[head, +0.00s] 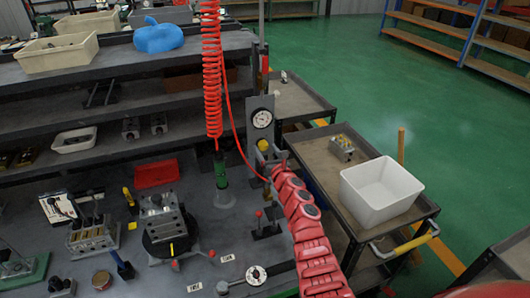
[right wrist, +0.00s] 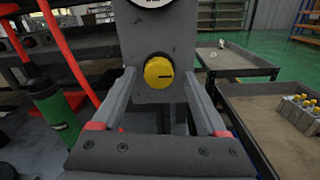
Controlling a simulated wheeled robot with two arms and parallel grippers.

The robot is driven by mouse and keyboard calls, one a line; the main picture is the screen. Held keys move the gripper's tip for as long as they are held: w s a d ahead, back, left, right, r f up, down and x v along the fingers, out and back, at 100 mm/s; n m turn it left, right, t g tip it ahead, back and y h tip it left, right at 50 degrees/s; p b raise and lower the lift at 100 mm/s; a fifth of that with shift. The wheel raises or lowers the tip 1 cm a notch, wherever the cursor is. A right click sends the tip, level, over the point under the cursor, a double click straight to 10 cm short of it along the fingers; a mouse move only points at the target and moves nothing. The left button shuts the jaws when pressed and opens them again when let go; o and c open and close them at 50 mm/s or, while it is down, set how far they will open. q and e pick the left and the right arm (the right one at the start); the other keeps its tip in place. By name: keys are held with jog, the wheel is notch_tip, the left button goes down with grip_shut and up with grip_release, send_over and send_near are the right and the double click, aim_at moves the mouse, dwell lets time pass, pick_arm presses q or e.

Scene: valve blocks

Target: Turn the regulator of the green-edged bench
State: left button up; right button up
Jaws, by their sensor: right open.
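The regulator is a yellow round knob (right wrist: 158,73) on an upright grey plate (right wrist: 140,35), with a dark mark pointing right in the right wrist view. In the head view the knob (head: 263,145) sits below a round white gauge (head: 261,118). My right gripper (head: 267,159) is open in front of the plate. In the right wrist view its fingers (right wrist: 158,80) stand left and right of the knob, with gaps on both sides. The plate stands at the back right of a grey bench (head: 205,245). I cannot make out a green edge on it. My left gripper is not in view.
A red coiled hose (head: 211,70) hangs to a green cylinder (head: 221,172) left of the regulator. A cart with a white bin (head: 380,190) stands at the right. A metal valve block (head: 163,222) and several tools lie on the bench. Green floor is open beyond the cart.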

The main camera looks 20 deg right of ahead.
jog(key=shift+w+a, duration=0.1)
jog(key=shift+w, duration=0.45)
jog(key=shift+c, duration=0.3)
grip_shut()
